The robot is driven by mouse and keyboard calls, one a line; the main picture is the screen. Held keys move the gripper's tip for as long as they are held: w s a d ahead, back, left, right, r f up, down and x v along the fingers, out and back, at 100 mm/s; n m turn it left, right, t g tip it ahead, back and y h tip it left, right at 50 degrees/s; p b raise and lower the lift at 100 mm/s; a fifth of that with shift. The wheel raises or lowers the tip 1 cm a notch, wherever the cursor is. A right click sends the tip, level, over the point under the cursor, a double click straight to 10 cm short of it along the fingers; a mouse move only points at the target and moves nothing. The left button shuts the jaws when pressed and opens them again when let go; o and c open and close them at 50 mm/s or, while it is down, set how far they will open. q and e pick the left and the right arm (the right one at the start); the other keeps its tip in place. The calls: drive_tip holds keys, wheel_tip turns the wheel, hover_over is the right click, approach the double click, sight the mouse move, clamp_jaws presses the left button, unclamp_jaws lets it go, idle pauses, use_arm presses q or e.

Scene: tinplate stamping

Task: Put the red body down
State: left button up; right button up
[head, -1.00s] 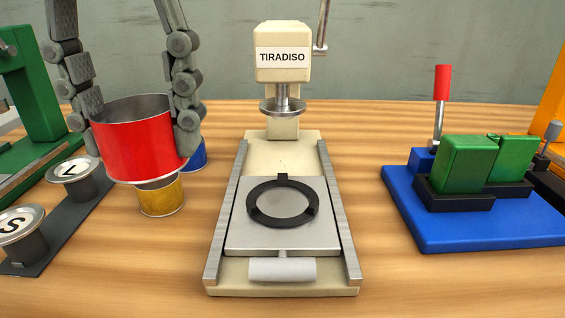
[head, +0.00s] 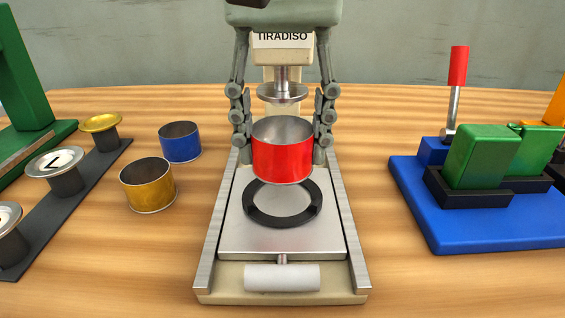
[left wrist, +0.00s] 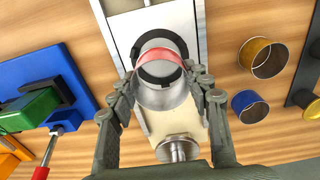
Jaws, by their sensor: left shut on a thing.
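The red body (head: 282,158) is an open-topped red can, upright, with a bare metal inside. My left gripper (head: 283,140) is shut on it, one finger on each side. It hangs above the rear part of the black ring (head: 283,218) on the press's sliding plate (head: 240,240); a gap to the ring seems to show in the head view. In the left wrist view the red body (left wrist: 163,92) sits between the fingers (left wrist: 163,95), over the ring. The press head, labelled TIRADISO (head: 283,37), stands behind, partly hidden by my gripper. My right gripper is not in view.
A yellow body (head: 147,187) and a blue body (head: 180,143) stand on the table to the left. A dark strip (head: 85,195) with lids on posts lies further left. A blue base (head: 440,225) with green blocks and a red-handled lever stands right.

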sight(282, 198)
use_arm(q)
wheel_tip(282, 198, down, 3)
drive_tip(key=shift+f, duration=0.45)
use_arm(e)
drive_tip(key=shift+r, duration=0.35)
use_arm(q)
drive_tip(key=shift+f, duration=0.15)
drive_tip(key=o, duration=0.9)
drive_tip(key=shift+c, duration=0.2)
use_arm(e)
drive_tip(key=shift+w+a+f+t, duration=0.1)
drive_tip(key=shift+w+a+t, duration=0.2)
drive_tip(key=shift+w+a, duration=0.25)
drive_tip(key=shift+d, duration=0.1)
